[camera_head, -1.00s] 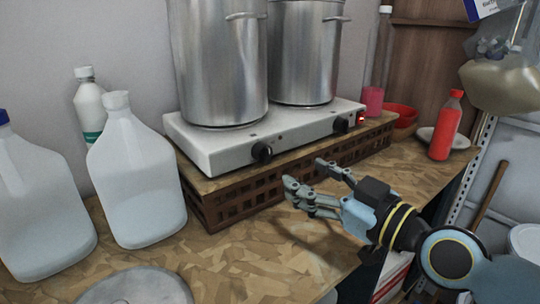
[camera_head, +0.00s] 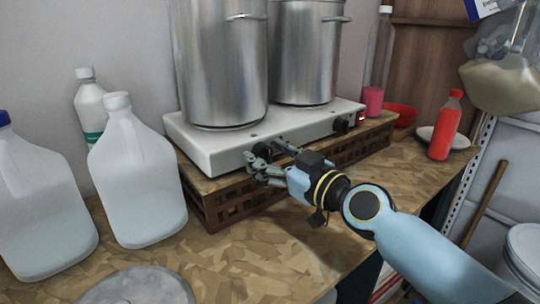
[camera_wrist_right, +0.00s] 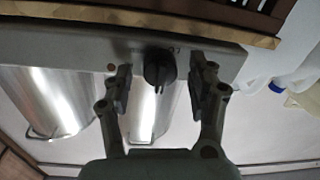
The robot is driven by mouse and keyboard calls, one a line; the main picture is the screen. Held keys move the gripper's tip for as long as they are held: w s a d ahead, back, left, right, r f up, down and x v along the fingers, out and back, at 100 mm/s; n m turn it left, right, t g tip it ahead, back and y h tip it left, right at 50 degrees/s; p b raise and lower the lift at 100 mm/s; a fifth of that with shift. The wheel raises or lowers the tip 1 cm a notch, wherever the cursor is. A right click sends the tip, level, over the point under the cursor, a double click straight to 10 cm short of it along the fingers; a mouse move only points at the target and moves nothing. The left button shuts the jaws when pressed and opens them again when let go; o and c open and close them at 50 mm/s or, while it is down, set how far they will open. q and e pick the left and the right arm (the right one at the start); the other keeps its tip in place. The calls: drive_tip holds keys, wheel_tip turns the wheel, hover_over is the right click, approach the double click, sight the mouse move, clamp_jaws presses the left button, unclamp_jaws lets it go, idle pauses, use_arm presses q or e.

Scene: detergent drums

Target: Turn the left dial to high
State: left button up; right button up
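The left dial is a black knob on the front of the white hot plate (camera_head: 225,150). In the head view my right gripper (camera_head: 268,152) is in front of it and largely hides it. In the right wrist view the left dial (camera_wrist_right: 159,68) sits between the two fingers of my right gripper (camera_wrist_right: 160,88), with a gap on each side, so the gripper is open around it. The right dial (camera_head: 341,126) is black and clear of the gripper. A red light (camera_head: 361,116) glows at the right end. My left gripper is not in view.
Two tall metal pots (camera_head: 222,70) stand on the hot plate, which rests on a brown crate (camera_head: 235,202). Plastic jugs (camera_head: 137,185) stand to the left. A red bottle (camera_head: 445,125) and a red bowl (camera_head: 402,114) are at the right. The front worktop is mostly clear.

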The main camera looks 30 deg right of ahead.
drive_tip(key=c, duration=1.1)
drive_tip(key=shift+m, duration=0.3)
drive_tip(key=m+b, duration=0.1)
drive_tip(key=m, duration=0.1)
drive_tip(key=shift+f+m, duration=0.1)
drive_tip(key=shift+m, duration=0.2)
drive_tip(key=m, duration=0.3)
drive_tip(key=shift+m+t+b, duration=0.3)
drive_tip(key=m, duration=0.3)
drive_tip(key=shift+d+m, duration=0.1)
drive_tip(key=shift+m, duration=2)
